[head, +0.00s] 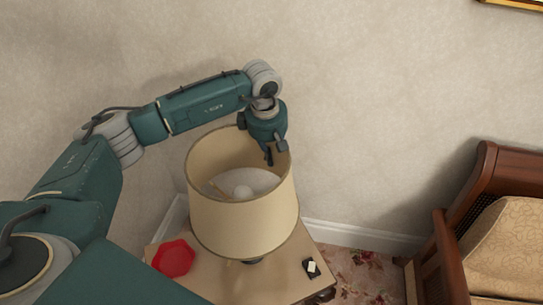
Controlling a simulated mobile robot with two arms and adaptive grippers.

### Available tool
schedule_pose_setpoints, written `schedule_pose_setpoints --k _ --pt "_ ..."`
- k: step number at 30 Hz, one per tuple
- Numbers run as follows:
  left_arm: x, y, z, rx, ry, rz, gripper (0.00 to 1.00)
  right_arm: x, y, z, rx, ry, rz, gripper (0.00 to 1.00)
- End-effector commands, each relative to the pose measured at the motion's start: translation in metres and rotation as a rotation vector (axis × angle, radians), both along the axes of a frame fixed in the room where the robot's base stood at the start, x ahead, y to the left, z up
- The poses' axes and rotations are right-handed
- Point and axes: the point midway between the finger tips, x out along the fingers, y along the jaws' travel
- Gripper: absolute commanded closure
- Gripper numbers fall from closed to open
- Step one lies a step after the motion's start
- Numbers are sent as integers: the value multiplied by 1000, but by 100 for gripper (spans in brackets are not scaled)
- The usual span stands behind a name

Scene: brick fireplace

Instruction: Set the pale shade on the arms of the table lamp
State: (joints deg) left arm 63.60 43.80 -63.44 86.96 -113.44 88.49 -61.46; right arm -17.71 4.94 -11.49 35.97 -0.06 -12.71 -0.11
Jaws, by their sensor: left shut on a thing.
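The pale shade (243,226) is a cream drum with an open top, seen from above over the small table. The table lamp shows inside it as a white bulb (242,192) with a thin arm beside it; a dark bit of its base shows below the shade's lower rim. Whether the shade rests on the lamp's arms cannot be told. My left gripper (269,156) points down at the shade's far right rim and is shut on it. My right gripper is not in view.
The small wooden table (215,282) bears a red hexagonal dish (174,258) at left and a small black-and-white object (312,267) at right. A wooden armchair (505,240) stands at the right. The wall is close behind.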

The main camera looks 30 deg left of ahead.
Motion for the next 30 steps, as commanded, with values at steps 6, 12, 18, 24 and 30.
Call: schedule_pose_setpoints --k 6,12,18,24,30 --pt "0 0 -4 0 0 0 100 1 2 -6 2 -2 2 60" --pt "0 0 -4 0 0 0 100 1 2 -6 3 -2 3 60" --pt "0 0 -4 0 0 0 100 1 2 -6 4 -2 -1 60" --pt "0 0 -5 0 0 0 100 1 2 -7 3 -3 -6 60" --pt "1 -1 -4 0 0 0 100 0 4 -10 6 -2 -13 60"
